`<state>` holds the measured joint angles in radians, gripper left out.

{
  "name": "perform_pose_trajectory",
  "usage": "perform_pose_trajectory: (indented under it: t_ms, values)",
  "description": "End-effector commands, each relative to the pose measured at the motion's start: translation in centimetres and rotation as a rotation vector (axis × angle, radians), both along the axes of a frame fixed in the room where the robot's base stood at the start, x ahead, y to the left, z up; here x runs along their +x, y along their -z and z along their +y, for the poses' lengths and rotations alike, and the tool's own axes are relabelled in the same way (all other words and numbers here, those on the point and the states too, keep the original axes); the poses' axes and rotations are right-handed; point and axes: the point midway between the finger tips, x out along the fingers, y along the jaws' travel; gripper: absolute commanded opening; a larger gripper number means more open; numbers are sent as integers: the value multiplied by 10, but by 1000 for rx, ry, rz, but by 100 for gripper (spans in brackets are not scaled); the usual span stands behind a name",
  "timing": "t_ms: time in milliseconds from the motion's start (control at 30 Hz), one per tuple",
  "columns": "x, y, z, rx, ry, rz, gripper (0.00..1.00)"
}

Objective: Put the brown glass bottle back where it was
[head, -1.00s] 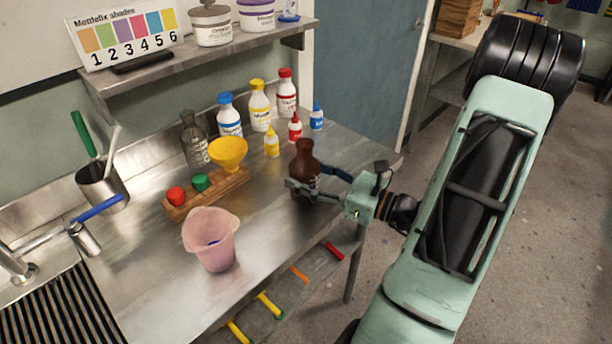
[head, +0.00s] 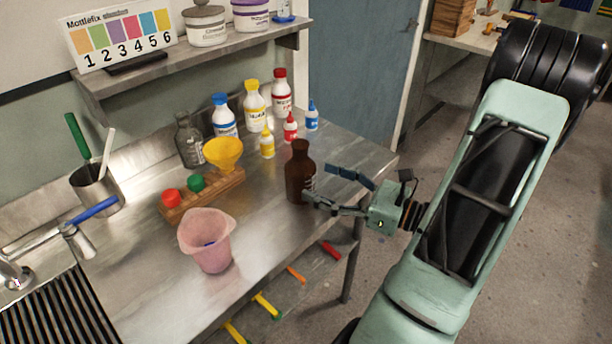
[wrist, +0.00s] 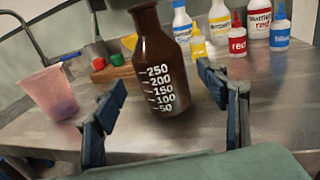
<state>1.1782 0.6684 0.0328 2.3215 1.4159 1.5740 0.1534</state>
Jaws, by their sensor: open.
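The brown glass bottle (head: 299,174) stands upright on the steel counter, near its front right part. In the wrist view the bottle (wrist: 156,60) shows white volume marks from 50 to 250. My gripper (head: 320,184) is open, just to the right of the bottle in the head view. In the wrist view my gripper (wrist: 165,100) has its two fingers spread apart, with the bottle beyond and between them. The fingers do not hold it.
A pink beaker (head: 207,243) stands at the counter's front. A wooden rack (head: 203,196) with red and green caps and a yellow funnel (head: 223,152) is left of the bottle. A clear bottle (head: 189,143) and several dye bottles stand behind. Bare steel surrounds the bottle's front.

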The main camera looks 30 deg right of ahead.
Motion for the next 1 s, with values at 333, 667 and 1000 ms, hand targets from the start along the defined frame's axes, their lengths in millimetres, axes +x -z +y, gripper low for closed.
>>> perform_pose_trajectory:
  t_ms: [333,667,1000]
  values:
    - [-48,0,-31,0,1,0,67]
    - [-53,0,-34,1,-2,-1,67]
    - [-53,0,-33,-1,-3,-2,67]
